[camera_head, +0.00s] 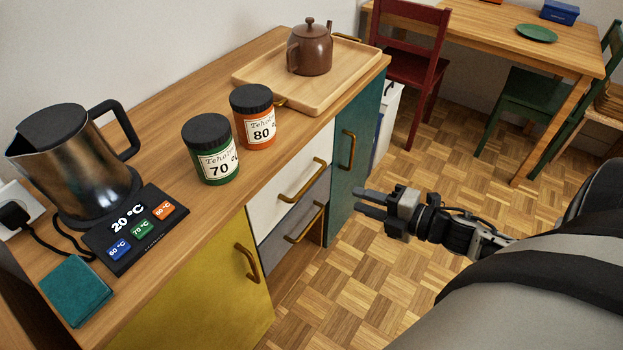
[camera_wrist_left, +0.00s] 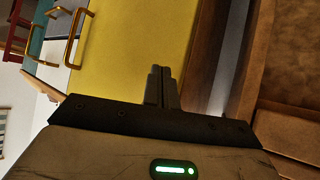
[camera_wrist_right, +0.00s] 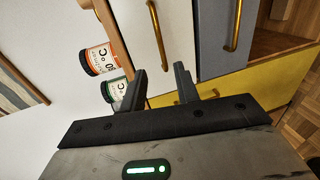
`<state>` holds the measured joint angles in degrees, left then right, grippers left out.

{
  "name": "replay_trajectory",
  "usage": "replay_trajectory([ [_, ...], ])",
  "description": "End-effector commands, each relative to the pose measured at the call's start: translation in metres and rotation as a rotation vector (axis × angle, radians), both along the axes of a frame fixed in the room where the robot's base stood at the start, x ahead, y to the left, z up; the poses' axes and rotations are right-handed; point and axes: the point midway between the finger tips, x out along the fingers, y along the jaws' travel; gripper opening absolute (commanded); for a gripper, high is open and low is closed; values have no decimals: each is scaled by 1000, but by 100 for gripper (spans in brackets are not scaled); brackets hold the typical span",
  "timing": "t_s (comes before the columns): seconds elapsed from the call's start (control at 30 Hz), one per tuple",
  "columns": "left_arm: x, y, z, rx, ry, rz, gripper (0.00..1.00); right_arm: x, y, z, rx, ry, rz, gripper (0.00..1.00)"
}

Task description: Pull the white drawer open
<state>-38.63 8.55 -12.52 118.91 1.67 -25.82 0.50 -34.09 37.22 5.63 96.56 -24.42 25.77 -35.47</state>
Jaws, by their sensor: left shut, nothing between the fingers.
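The white drawer (camera_head: 270,208) is in the cabinet front above the grey drawer and looks flush. Its brass handle (camera_head: 303,182) faces the room. In the right wrist view the white drawer (camera_wrist_right: 181,40) and its handle (camera_wrist_right: 157,35) lie ahead of the fingers. My right gripper (camera_head: 362,202) is open and empty, out in front of the cabinet and apart from the handle; its spread fingers show in its wrist view (camera_wrist_right: 158,72). My left gripper (camera_wrist_left: 160,70) is shut and empty, facing the yellow door in its wrist view; the head view does not show it.
The grey drawer (camera_head: 270,240) is below, with a teal door (camera_head: 340,185) to the right and a yellow door (camera_head: 200,300) to the left. A kettle (camera_head: 75,165), green jar (camera_head: 210,150), orange jar (camera_head: 254,115) and teapot (camera_head: 310,50) stand above. The parquet floor (camera_head: 370,280) is clear.

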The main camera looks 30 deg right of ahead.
Motion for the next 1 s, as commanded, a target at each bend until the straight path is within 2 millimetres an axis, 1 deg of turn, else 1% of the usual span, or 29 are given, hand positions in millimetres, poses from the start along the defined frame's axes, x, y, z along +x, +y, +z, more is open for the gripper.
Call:
replay_trajectory([
  [0.03,-1,0,-1,0,3,-1,0,12,4,-1,0,-5,0,31],
  [0.3,0,0,1,-3,-3,-1,0,66,27,-13,4,-4,-3,31],
  [0.5,3,-1,4,-5,-12,0,0,98,40,-21,3,-1,-3,31],
  [0.6,4,-1,4,-6,-14,0,0,108,45,-24,5,0,-4,31],
  [0.7,4,-1,5,-7,-16,1,0,114,47,-25,5,1,-3,31],
  [1.0,4,-1,5,-7,-17,1,0,116,49,-26,4,2,-3,31],
])
